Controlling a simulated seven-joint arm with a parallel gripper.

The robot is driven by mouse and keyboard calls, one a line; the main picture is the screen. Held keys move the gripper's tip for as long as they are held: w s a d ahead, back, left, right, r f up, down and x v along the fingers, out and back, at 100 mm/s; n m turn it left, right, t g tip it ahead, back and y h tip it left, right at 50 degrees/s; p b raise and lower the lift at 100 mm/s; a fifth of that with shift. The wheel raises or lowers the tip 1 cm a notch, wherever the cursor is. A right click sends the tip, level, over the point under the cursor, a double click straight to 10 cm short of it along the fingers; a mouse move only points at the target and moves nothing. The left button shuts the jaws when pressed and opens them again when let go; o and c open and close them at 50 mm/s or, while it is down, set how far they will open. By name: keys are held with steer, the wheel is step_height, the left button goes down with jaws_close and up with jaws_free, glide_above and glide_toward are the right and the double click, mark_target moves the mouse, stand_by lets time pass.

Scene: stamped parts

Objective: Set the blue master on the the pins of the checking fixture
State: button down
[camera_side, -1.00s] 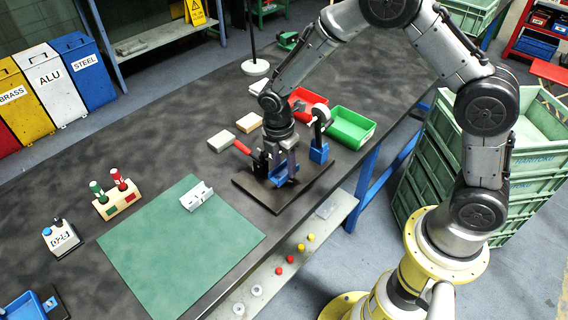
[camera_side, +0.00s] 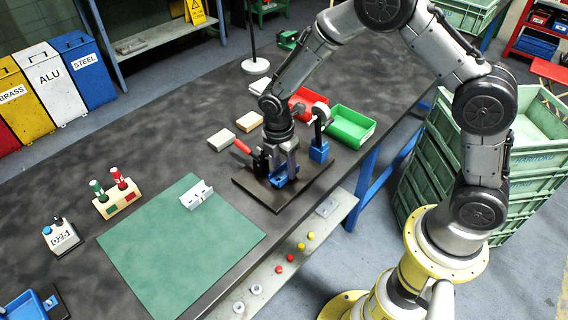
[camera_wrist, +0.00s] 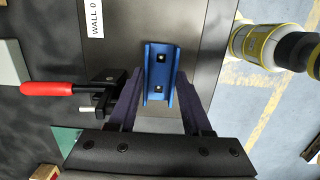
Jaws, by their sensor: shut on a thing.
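The blue master (camera_wrist: 161,73) is a U-shaped channel with two dark holes in its floor, each with a small light spot. My gripper (camera_wrist: 158,105) is shut on it, a finger at each side of its near end. In the side view my gripper (camera_side: 281,172) points down over the checking fixture (camera_side: 258,196), a dark plate on the bench, with the blue master (camera_side: 279,182) low between the fingers. I cannot tell whether the master touches the plate or whether the pins show in its holes.
A red-handled clamp (camera_wrist: 62,89) stands left of the master, close to my finger. Red and green bins (camera_side: 352,127) stand behind.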

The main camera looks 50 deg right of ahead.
mark_target(281, 178)
steer(key=shift+f, duration=0.75)
steer(key=shift+c, duration=1.3)
jaws_free()
step_height(281, 178, up, 14)
steer(key=a, duration=0.1)
steer(key=shift+a+f, duration=0.15)
steer(key=shift+a, duration=0.2)
steer(key=shift+d, duration=0.1)
